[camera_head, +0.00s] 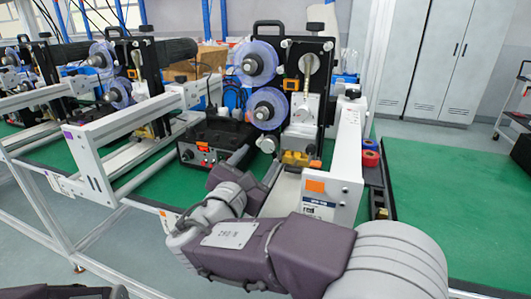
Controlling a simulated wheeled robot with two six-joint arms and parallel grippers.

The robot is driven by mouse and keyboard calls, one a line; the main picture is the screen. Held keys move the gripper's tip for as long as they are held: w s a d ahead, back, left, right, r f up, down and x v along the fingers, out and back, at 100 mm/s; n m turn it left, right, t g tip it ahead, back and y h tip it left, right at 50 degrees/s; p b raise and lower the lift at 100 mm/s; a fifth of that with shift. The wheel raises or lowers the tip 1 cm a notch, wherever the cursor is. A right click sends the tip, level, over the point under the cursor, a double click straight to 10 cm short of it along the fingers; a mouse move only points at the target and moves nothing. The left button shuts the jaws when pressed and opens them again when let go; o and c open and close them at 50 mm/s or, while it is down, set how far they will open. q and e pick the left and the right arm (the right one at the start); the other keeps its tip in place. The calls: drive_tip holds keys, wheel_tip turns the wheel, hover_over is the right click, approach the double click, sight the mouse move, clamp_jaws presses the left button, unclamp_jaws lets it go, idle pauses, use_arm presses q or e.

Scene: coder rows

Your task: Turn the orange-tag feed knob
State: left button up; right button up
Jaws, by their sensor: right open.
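A black control box (213,138) with a carry handle stands on the green surface left of the near machine (300,85). Its front panel carries an orange tag (203,149) and small knobs (188,155), too small to tell apart clearly. Another orange tag (315,185) is on the end of the white machine frame (345,165). My right arm reaches in from the lower right. My right gripper (256,164) is open, to the right of the control box's front and apart from its panel.
Blue-violet reels (262,62) are mounted on the near machine. Red and blue rolls (370,158) sit right of the white frame. Similar machines stand in a row at the left. The green surface (445,190) at the right is clear. Grey cabinets (440,60) stand behind.

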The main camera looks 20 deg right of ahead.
sight(267, 147)
drive_tip(key=b+x, duration=0.1)
drive_tip(key=x, duration=0.4)
drive_tip(key=shift+w+d+f, duration=0.1)
drive_tip(key=shift+w+d, duration=0.15)
drive_tip(key=shift+w, duration=0.15)
clamp_jaws()
drive_tip(key=shift+f+m+b, duration=0.15)
drive_tip(key=shift+m+b, duration=0.75)
drive_tip(key=shift+b, duration=0.25)
drive_tip(key=m+b, duration=0.8)
drive_tip(key=m, duration=0.1)
drive_tip(key=shift+b, duration=0.35)
drive_tip(key=shift+m+b, duration=0.5)
drive_tip(key=shift+m, duration=0.2)
